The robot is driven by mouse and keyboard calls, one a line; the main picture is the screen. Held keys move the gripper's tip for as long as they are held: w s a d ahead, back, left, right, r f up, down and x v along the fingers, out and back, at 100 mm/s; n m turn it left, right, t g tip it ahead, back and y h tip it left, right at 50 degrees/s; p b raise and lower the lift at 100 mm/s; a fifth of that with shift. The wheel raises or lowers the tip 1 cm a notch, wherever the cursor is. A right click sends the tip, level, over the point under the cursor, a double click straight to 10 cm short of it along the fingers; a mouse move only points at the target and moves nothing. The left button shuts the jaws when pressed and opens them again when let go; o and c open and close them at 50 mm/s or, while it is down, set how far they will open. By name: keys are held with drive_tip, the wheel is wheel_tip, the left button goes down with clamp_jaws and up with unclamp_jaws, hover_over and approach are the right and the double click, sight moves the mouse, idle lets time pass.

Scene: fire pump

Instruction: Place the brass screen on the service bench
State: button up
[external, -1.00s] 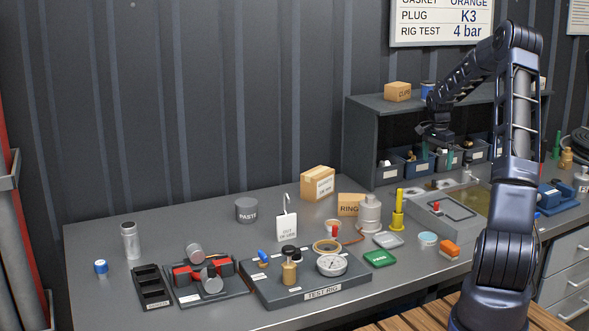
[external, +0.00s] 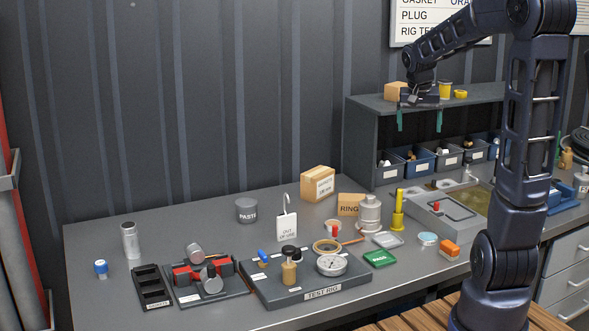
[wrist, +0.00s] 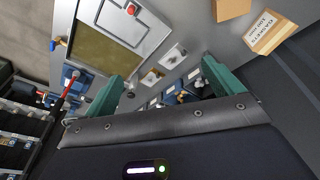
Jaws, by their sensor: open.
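I cannot pick out the brass screen for certain. Small brass-coloured parts (external: 411,157) show in a blue bin under the shelf, too small to name.
The shelf unit (external: 365,140) carries a cardboard box (external: 395,90) and yellow pots close to my gripper. A wash basin unit (external: 450,215) stands below. The test rig (external: 305,285), a padlock tag (external: 287,228) and a paste tin (external: 247,210) occupy the middle bench.

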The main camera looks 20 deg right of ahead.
drive_tip(key=s+a+n+t+y, duration=0.1)
drive_tip(key=s+a+n, duration=0.2)
drive_tip(key=s, duration=0.9)
drive_tip(key=s+a+r+n+t+y, duration=0.1)
drive_tip(key=s+a+n, duration=0.3)
drive_tip(key=s+a, duration=0.4)
drive_tip(key=s, duration=0.4)
drive_tip(key=shift+s+n+t, duration=0.15)
drive_tip(key=shift+n+t, duration=0.15)
drive_tip(key=shift+t, duration=0.1)
